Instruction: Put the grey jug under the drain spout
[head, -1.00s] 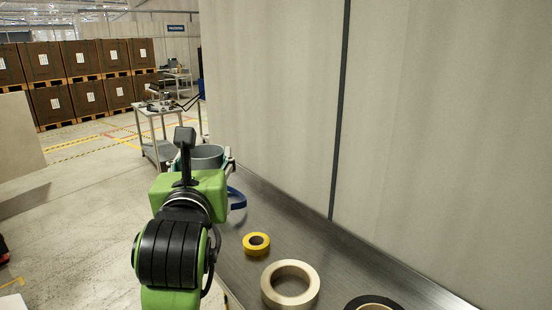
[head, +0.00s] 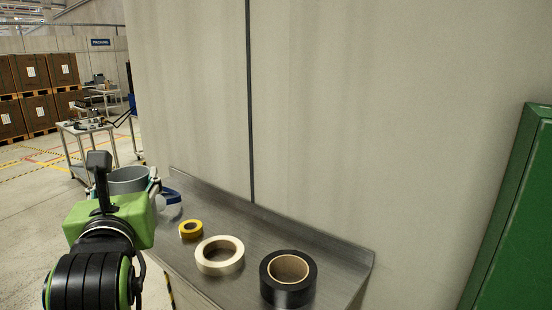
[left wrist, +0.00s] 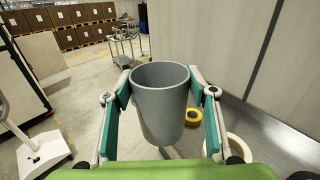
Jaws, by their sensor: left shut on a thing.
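The grey jug (head: 128,179) is in my left gripper (head: 124,187) at the left of the head view, partly hidden behind the green gripper body. In the left wrist view the jug (left wrist: 158,112) is upright with its open top facing up. The teal fingers of the left gripper (left wrist: 160,88) are shut on it from both sides. The jug is held beside the left end of the metal bench. No drain spout shows in these frames. My right gripper is not in view.
The metal bench (head: 245,214) along the wall holds a blue roll (head: 171,196), a yellow roll (head: 191,229), a cream roll (head: 220,255) and a black roll (head: 288,278). A green cabinet-like thing (head: 515,215) stands at the right. A cart (head: 88,130) stands behind; floor lies open at left.

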